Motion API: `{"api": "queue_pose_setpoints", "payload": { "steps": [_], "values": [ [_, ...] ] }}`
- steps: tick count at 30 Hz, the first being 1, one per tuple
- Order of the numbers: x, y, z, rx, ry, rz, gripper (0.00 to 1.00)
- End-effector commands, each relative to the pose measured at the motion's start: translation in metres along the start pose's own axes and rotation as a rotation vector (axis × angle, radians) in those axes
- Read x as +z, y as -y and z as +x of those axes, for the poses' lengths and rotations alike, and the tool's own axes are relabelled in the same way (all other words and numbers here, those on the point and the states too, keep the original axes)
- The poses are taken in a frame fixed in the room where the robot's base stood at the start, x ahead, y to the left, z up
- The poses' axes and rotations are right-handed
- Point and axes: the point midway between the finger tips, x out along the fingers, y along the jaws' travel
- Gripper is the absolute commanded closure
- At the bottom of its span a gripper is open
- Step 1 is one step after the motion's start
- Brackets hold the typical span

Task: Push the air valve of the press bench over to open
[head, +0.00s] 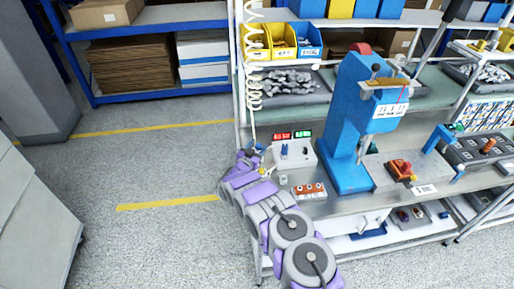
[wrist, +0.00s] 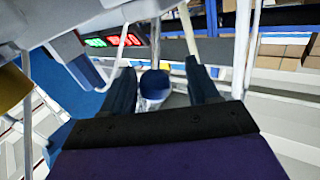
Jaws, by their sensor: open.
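The press bench (head: 335,207) carries a blue press (head: 345,120). What looks like the air valve (head: 257,147) is a small blue part at the bench's left edge, below a coiled cream hose (head: 253,60). My gripper (head: 250,158) is right at it and partly hides it. In the wrist view, the open fingers of my gripper (wrist: 160,85) stand on either side of a short blue-topped cylinder (wrist: 155,84), probably the valve's handle. I cannot tell whether either finger touches it, or which way the valve is set.
A white control box (head: 292,155) with red and green labels stands just right of my gripper. A small box with orange-red buttons (head: 309,190) is in front of it. Blue and yellow bins (head: 283,40) sit above. The floor left of the bench is clear.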

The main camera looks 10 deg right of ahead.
Motion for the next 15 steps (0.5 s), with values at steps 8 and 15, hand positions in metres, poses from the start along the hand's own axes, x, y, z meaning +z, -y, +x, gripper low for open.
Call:
{"api": "queue_pose_setpoints", "payload": {
  "steps": [8,15],
  "values": [
    [-0.0001,-0.002,0.0012,0.002,0.001,0.001,0.64],
    [0.0003,-0.0006,-0.0003,0.002,0.0,-0.001,0.87]
  ]
}}
